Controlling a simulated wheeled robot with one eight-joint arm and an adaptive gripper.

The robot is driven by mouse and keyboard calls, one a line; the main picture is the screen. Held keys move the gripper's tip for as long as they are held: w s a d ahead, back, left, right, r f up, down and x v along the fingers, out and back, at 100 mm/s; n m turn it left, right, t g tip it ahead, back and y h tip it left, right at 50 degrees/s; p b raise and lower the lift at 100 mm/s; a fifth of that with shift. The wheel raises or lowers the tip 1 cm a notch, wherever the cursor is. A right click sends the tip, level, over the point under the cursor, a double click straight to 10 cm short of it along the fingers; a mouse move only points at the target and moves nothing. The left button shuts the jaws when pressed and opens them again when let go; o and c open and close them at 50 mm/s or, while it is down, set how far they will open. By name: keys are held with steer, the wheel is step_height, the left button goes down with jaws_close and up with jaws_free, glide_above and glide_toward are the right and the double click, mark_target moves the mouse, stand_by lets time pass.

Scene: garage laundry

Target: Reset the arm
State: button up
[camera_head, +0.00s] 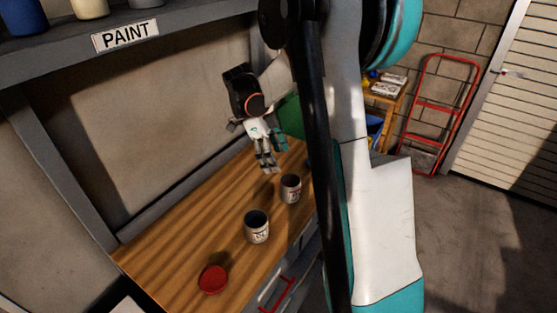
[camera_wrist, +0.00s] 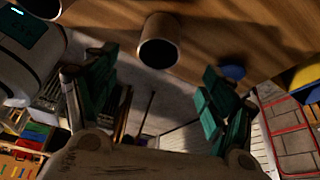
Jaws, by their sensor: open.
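My gripper (camera_head: 266,165) hangs at the end of my arm over the wooden workbench (camera_head: 185,225), pointing down. In the wrist view its two dark green fingers stand wide apart (camera_wrist: 158,65), with nothing held between them. A mug (camera_head: 291,188) stands upright on the bench just to the right of and below my gripper in the head view. A second mug (camera_head: 257,227) stands closer to the front. In the wrist view one mug (camera_wrist: 160,45) shows beyond the gap between the fingers. My arm hides part of the bench's right side.
A red round item (camera_head: 213,280) lies on the bench's near end. A shelf marked PAINT (camera_head: 180,33) with cans runs above, at upper left. The floor at right is clear.

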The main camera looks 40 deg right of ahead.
stand_by(0.5)
steer(key=s+a+r+n+t, duration=0.5)
steer(key=s+a+r+n, duration=0.3)
steer(key=a+n, duration=0.4)
steer(key=s+a+r+n+t+y, duration=0.1)
steer(key=s+a+n+t+y, duration=0.1)
steer(key=s+a+n+t, duration=0.3)
steer(key=shift+s+a+n+t+y, duration=0.4)
steer(key=shift+s+a+n, duration=1.9)
steer(key=shift+n, duration=3.5)
steer(key=shift+r, duration=0.1)
